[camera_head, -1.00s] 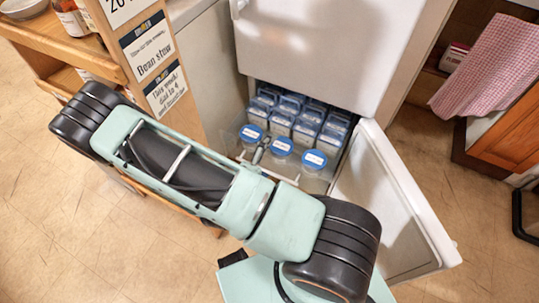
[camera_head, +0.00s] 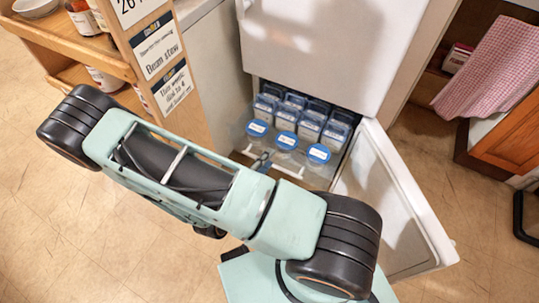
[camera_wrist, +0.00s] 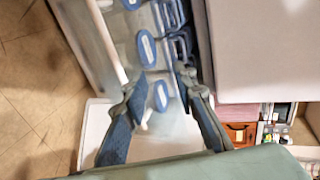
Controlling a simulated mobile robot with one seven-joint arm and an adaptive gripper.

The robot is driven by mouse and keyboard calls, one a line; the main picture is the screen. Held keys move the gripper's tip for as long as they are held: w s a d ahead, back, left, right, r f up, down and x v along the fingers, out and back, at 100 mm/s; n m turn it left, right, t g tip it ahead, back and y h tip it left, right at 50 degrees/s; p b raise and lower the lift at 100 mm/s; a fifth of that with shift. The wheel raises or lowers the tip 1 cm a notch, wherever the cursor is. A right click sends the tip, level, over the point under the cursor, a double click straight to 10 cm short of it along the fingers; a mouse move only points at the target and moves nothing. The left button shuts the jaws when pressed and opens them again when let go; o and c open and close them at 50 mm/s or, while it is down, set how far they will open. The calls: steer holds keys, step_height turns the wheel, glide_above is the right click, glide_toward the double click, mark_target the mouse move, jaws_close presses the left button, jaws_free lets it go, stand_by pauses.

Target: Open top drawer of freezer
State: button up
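The white freezer (camera_head: 318,45) has its lower door (camera_head: 395,205) swung open to the right. Inside it, a clear drawer with a white front rail (camera_head: 288,172) sticks out of the opening. It holds several clear containers with blue lids (camera_head: 287,141). My gripper (camera_head: 264,161) is at the drawer's front, partly hidden by my arm. In the wrist view my gripper (camera_wrist: 159,75) is open, its two fingers spread. The left fingertip is at the white rail (camera_wrist: 106,42), and the right one is by the blue-lidded containers (camera_wrist: 160,96). Contact cannot be told.
A wooden shelf (camera_head: 75,50) with jars and signs stands to the left. A wooden cabinet (camera_head: 507,135) with a pink checked towel (camera_head: 483,65) is on the right. The tiled floor (camera_head: 60,220) is clear at the lower left.

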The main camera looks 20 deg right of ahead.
steer(key=f+p+v, duration=0.1)
steer(key=p+v, duration=0.1)
steer(key=v, duration=0.6)
steer(key=shift+s+a, duration=0.25)
steer(key=shift+s, duration=0.05)
steer(key=shift+f, duration=0.1)
stand_by(0.7)
